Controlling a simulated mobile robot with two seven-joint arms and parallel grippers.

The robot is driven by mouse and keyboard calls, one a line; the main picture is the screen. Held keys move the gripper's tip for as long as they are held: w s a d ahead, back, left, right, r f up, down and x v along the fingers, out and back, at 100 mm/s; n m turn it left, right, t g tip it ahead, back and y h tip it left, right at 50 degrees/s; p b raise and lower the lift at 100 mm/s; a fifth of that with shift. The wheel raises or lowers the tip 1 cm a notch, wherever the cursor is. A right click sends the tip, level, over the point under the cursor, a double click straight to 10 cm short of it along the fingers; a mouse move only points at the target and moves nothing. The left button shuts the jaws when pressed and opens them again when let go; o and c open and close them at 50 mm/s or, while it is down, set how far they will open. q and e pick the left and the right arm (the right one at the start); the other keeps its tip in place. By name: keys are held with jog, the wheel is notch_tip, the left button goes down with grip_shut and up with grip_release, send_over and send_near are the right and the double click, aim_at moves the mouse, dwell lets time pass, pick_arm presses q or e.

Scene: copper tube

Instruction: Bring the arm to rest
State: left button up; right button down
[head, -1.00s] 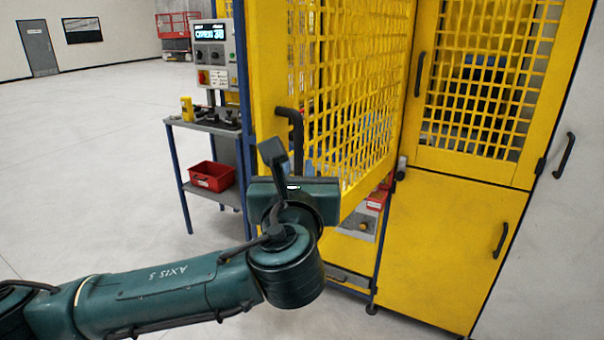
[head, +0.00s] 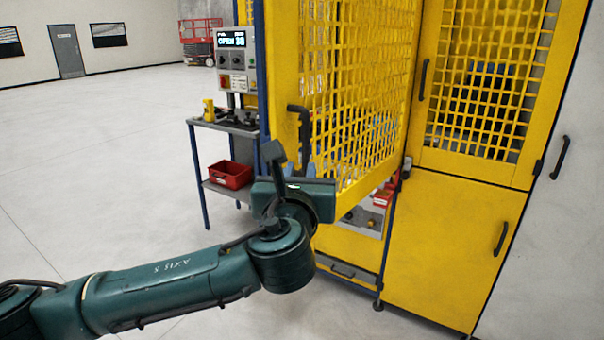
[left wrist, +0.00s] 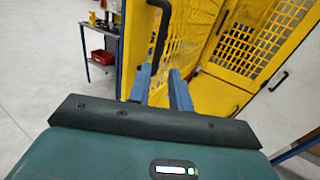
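My left arm (head: 165,285) comes in from the lower left of the head view, with its wrist in front of the yellow mesh door (head: 360,90). My left gripper (head: 301,171) is mostly hidden behind the wrist there. The left wrist view shows its two blue-grey fingers (left wrist: 161,88) apart, with nothing seen between them. The door's black handle (head: 304,130) stands just beyond the fingers; in the left wrist view its lower end (left wrist: 157,48) is near the left fingertip. I cannot tell whether they touch. My right gripper is not in view.
The yellow cabinet (head: 440,240) stands on the right, beside a pale panel (head: 560,230). Left of the door are a control panel (head: 233,65), a blue-legged side table (head: 205,186) and a red bin (head: 231,175). Open floor (head: 90,170) lies at the left.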

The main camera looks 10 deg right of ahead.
pick_arm(q)
jog(key=shift+w, duration=0.1)
jog(key=s+a+f+n+g+y, duration=0.1)
jog(key=s+a+f+n+g, duration=0.2)
jog(key=a+f+n, duration=0.3)
jog(key=s+a+f+n+g, duration=0.2)
jog(key=s+a+f+n, duration=0.15)
jog(key=f+n, duration=0.55)
jog(key=s+a+f+n+g+y, duration=0.1)
jog(key=s+a+f+n+g, duration=0.25)
jog(key=f+n, duration=0.35)
jog(key=s+a+f+n+g+y, duration=0.2)
jog(key=s+a+f+n+g, duration=0.1)
jog(key=s+a+f+n, duration=0.55)
jog(key=s+a+f+n+g+y, duration=0.1)
jog(key=s+a+f+n+g, duration=0.1)
jog(key=s+a+f+n, duration=0.65)
jog(key=w+d+f+m+t+h, duration=0.2)
jog(key=d+f+t, duration=0.2)
jog(key=f+t, duration=0.2)
jog(key=shift+w+h, duration=0.3)
jog(key=shift+w, duration=0.1)
